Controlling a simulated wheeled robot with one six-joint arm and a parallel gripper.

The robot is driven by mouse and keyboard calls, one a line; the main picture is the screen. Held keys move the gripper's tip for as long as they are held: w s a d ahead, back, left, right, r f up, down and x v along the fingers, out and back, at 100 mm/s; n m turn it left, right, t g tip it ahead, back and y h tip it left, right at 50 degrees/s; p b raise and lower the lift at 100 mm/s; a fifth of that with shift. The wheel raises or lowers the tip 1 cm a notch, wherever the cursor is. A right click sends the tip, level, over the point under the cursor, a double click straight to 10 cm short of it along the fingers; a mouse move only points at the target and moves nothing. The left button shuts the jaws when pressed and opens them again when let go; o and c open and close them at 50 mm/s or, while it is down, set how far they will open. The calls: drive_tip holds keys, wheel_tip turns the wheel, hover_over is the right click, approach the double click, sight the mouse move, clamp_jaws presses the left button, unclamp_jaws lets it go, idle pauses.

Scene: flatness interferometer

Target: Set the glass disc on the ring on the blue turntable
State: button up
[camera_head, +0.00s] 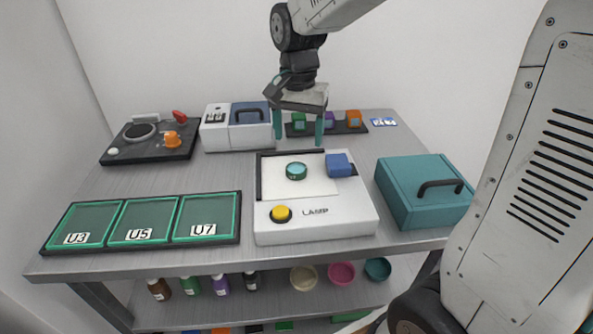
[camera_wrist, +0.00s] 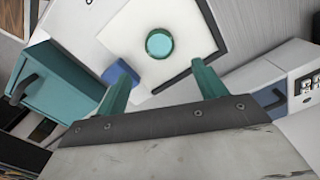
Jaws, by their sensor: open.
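The glass disc (camera_head: 296,170) is a small round teal piece with a pale blue top. It lies on the white plate (camera_head: 275,188) of the lamp box, and shows in the wrist view (camera_wrist: 159,43) beyond my fingertips. My gripper (camera_head: 299,132) hangs above and behind the disc, with its two teal fingers apart and nothing between them; in the wrist view it (camera_wrist: 160,75) is open and not around the disc. A dark round ring (camera_head: 140,131) sits on a dark base at the back left. I cannot make out a clearly blue turntable.
The lamp box has a blue block (camera_head: 340,165) and a yellow button (camera_head: 281,213). A teal case (camera_head: 424,190) stands right, a blue-lidded box (camera_head: 238,126) behind, and a labelled tray (camera_head: 142,247) front left. Colored blocks stand at the back. Grey table is bare at mid-left.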

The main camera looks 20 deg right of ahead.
sight(296, 167)
drive_tip(key=shift+f+m, duration=0.3)
drive_tip(key=shift+f, duration=0.25)
drive_tip(key=f, duration=0.7)
drive_tip(key=shift+s+a, duration=0.25)
drive_tip(key=shift+a, duration=0.05)
drive_tip(key=c, duration=1.2)
drive_tip(key=shift+o, duration=0.2)
drive_tip(key=shift+r, duration=0.15)
drive_tip(key=shift+r, duration=0.5)
drive_tip(key=shift+s+r, duration=0.25)
drive_tip(key=shift+r, duration=0.4)
drive_tip(key=shift+s+r, duration=0.2)
drive_tip(key=shift+r, duration=0.4)
drive_tip(key=s, duration=0.5)
drive_tip(key=s+r, duration=0.1)
drive_tip(key=s, duration=0.9)
drive_tip(key=shift+r, duration=0.2)
drive_tip(key=shift+s, duration=0.15)
